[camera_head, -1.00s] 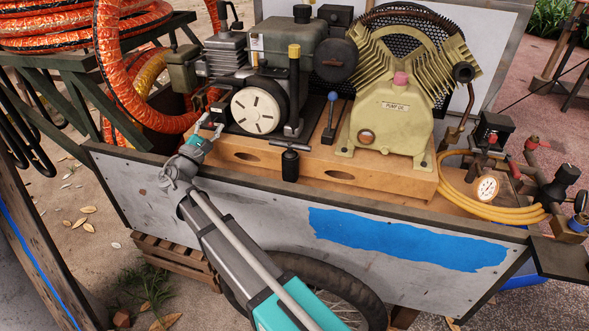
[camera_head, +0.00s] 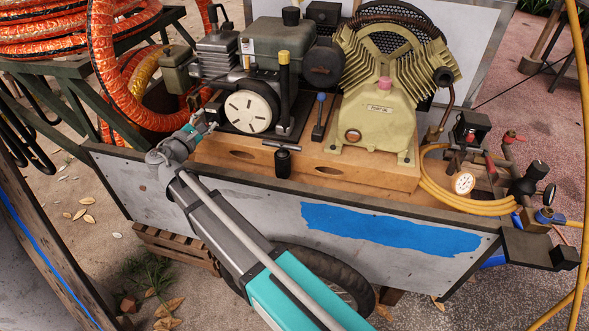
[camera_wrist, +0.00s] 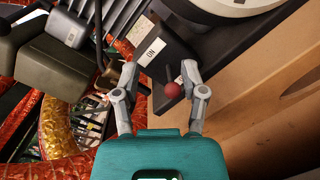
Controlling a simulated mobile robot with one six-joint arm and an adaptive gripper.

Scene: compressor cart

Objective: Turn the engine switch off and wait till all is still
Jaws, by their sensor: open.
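The engine (camera_head: 275,60) sits on the cart with a white slotted disc (camera_head: 248,111) on its front. In the wrist view, a dark switch box (camera_wrist: 168,48) carries a white label reading "ON". A red ball-tipped lever (camera_wrist: 172,91) shows just below the box. My gripper (camera_wrist: 160,74) is open, with one finger on each side of the lever. I cannot tell whether either finger touches it. In the head view my gripper (camera_head: 204,122) is at the engine's lower left, and the switch is too small or hidden there.
Orange hose coils (camera_head: 120,90) hang at the left. A cream compressor pump (camera_head: 378,120) stands right of the engine, with a blue-knobbed lever (camera_head: 320,115) between them. A pressure gauge (camera_head: 464,182) and yellow hose (camera_head: 432,185) are at the right. The cart's side panel (camera_head: 270,205) lies below my gripper.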

